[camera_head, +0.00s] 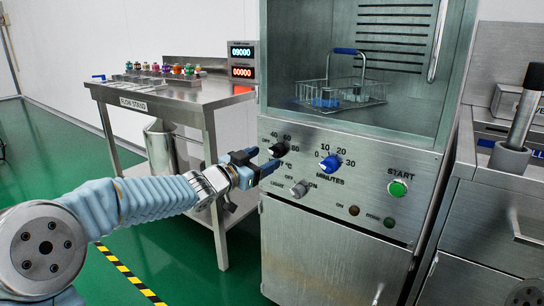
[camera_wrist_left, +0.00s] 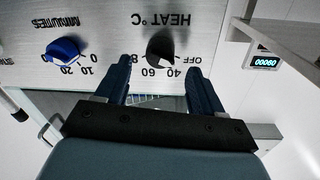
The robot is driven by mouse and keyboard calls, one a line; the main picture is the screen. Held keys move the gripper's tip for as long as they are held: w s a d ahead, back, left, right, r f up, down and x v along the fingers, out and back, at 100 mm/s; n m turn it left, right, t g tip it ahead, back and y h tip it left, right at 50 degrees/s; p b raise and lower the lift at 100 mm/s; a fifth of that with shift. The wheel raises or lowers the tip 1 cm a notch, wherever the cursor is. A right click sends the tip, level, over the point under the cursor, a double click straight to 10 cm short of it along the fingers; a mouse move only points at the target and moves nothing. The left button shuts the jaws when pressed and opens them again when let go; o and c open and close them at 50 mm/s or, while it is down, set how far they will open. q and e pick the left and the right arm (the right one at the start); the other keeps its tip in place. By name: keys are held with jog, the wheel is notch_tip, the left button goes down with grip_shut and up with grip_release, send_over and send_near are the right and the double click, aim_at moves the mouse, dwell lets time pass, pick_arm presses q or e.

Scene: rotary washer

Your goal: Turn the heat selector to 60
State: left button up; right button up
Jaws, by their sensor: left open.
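The heat selector is a black knob (camera_head: 278,149) on the steel washer's control panel (camera_head: 352,165), with 40, 60 and 80 printed around it. In the left wrist view the black knob (camera_wrist_left: 160,46) appears upside down under HEAT °C; I cannot clearly read its pointer. My left gripper (camera_head: 263,160) is in front of the panel, just beside the knob. Its blue fingers (camera_wrist_left: 155,78) are open, and the knob lies ahead between their lines. They look apart from it. One finger partly hides the 80. My right gripper is not in view.
A blue minutes knob (camera_head: 330,163) sits right of the heat knob. A light switch (camera_head: 299,189) is below and a green start button (camera_head: 397,188) is at right. A wire basket (camera_head: 342,94) stands in the chamber. A steel table (camera_head: 170,97) stands at left.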

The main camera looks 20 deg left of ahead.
aim_at(273, 154)
pick_arm(q)
jog(key=shift+x, duration=2.2)
jog(key=c, duration=1.1)
jog(key=shift+o, duration=0.2)
